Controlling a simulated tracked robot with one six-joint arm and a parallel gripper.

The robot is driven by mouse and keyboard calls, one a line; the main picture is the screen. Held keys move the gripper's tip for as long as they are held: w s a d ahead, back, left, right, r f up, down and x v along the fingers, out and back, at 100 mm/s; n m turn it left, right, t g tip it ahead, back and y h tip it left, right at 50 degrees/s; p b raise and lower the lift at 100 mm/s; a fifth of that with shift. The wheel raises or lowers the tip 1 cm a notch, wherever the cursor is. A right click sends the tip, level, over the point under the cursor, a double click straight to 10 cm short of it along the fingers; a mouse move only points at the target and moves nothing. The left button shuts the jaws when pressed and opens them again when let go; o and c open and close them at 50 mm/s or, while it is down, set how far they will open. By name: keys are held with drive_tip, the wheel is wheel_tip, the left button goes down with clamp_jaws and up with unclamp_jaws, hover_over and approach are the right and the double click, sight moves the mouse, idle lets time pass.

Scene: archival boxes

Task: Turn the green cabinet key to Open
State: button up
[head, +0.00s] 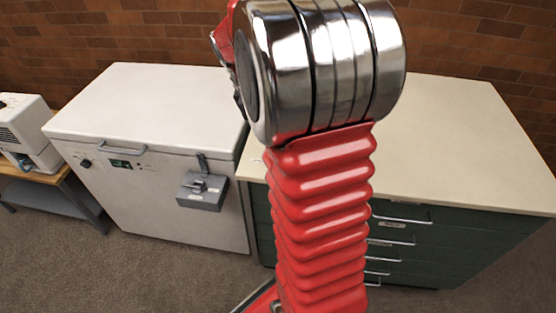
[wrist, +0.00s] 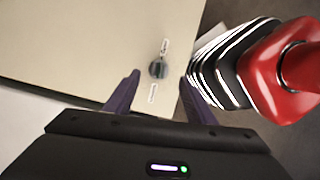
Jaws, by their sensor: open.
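The green cabinet (head: 470,240) with a cream top (head: 450,120) stands on the right in the head view, its front partly hidden by my arm. In the wrist view a small dark round key or knob (wrist: 157,69) sits on a cream surface (wrist: 90,40). One white label (wrist: 165,46) lies above it and another (wrist: 152,93) below it; I cannot read them. My gripper (wrist: 160,79) is open, with a purple finger on either side of the knob in the picture. I cannot tell the height gap. The key is not visible in the head view.
A white chest freezer (head: 150,140) with a grey latch box (head: 203,190) stands left of the cabinet. A white machine (head: 25,130) sits on a small table at far left. A brick wall (head: 130,30) runs behind. The visible cabinet top is clear.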

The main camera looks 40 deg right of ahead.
drive_tip(key=shift+v, duration=1.7)
drive_tip(key=s+a+r+m+t+y, duration=0.1)
drive_tip(key=s+a+m+t, duration=0.3)
drive_tip(key=a, duration=0.8)
drive_tip(key=s+a+r+m+t+y, duration=0.1)
drive_tip(key=s+a+m+t, duration=0.3)
drive_tip(key=s+a, duration=0.4)
drive_tip(key=a+m, duration=0.1)
drive_tip(key=a, duration=0.4)
drive_tip(key=shift+s+r, duration=0.2)
drive_tip(key=shift+c, duration=0.5)
